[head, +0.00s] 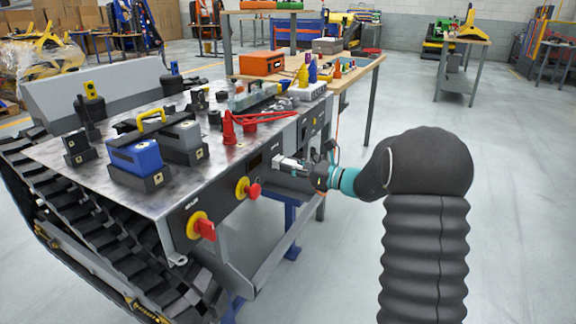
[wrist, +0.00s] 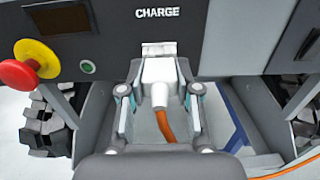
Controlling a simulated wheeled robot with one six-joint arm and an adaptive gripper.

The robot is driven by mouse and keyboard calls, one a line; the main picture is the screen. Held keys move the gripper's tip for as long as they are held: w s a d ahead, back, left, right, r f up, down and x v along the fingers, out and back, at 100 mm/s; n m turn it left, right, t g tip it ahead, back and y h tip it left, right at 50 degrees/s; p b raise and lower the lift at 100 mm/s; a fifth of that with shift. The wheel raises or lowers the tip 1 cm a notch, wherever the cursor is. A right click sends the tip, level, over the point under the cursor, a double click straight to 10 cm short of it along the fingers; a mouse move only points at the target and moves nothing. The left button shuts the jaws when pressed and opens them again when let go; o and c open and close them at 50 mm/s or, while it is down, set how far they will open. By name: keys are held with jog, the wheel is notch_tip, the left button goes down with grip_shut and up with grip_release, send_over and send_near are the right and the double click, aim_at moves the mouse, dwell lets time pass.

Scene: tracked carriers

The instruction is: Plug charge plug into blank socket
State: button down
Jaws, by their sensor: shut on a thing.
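The charge plug (wrist: 157,72) is a white block with an orange cable (wrist: 165,126) trailing from its back. My gripper (wrist: 158,92) is shut on its sides in the wrist view. The plug's pale front end points at the dark panel, just below the white CHARGE label. I cannot tell whether it touches the panel or sits in a socket there. In the head view my gripper (head: 320,173) is at the carrier's side panel, with the pale plug (head: 290,163) reaching toward it. The blank socket cannot be made out clearly; the plug and gripper may hide it.
A red knob on a yellow base (wrist: 28,64) stands out left of the plug. The carrier's top (head: 85,180) bears a blue box (head: 137,157), red stand (head: 230,128) and other parts. A wooden workbench (head: 362,66) stands behind.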

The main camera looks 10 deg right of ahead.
jog(key=shift+d, duration=0.2)
jog(key=shift+v, duration=1.2)
jog(key=shift+s+d, duration=0.1)
jog(key=shift+s, duration=0.1)
jog(key=shift+v, duration=1.6)
